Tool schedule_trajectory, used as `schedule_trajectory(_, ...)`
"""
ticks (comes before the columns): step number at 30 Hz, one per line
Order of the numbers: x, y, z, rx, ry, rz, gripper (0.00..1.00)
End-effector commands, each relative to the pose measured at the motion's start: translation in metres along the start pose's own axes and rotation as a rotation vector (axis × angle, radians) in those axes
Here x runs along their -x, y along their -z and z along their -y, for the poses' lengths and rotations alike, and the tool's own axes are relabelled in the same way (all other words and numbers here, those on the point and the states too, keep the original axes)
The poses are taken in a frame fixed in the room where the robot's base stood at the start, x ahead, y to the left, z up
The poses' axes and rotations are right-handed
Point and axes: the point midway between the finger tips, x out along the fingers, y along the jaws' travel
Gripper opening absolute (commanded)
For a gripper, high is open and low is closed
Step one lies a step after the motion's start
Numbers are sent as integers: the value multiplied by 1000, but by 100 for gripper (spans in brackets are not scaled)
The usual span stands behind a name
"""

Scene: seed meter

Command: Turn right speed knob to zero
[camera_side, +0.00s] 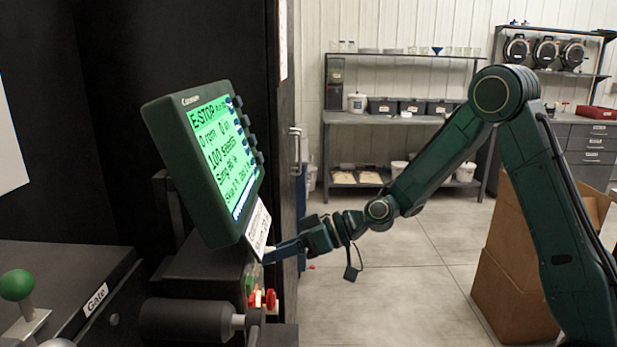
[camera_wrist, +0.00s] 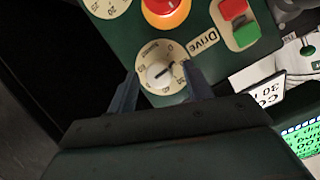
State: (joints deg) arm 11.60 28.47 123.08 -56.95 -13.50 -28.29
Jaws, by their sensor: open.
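A round cream speed knob dial (camera_wrist: 161,68) with numbers round its rim shows in the wrist view, on a dark green control panel (camera_wrist: 205,58). Its pointer mark lies towards the upper right, near the 0. My gripper (camera_wrist: 158,82) is open, with one finger on each side of this dial. I cannot tell if the fingers touch it. In the side view my gripper (camera_side: 285,250) reaches to the panel below the screen, and the knob is hidden there. A second cream dial (camera_wrist: 105,5) is cut off at the top of the wrist view.
A red knob on an orange base (camera_wrist: 165,10) and a red and green switch (camera_wrist: 239,22) sit close to the dial. A "Drive" label (camera_wrist: 204,41) is beside it. The green screen (camera_side: 222,150) reads E-STOP, 0 rpm. A cardboard box (camera_side: 515,270) stands behind my arm.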

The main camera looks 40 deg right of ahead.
Motion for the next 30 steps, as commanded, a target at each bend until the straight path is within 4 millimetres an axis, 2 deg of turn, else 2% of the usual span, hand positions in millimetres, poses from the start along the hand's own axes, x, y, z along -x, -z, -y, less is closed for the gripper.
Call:
schedule_trajectory(8, -1, 0, 0, 0, 0, 0, 51)
schedule_trajectory(11, -1, 0, 0, 0, 0, 0, 35)
schedule_trajectory(15, -1, 0, 0, 0, 0, -1, 8)
schedule_trajectory(30, -1, 0, 1, 89, -34, -8, 7)
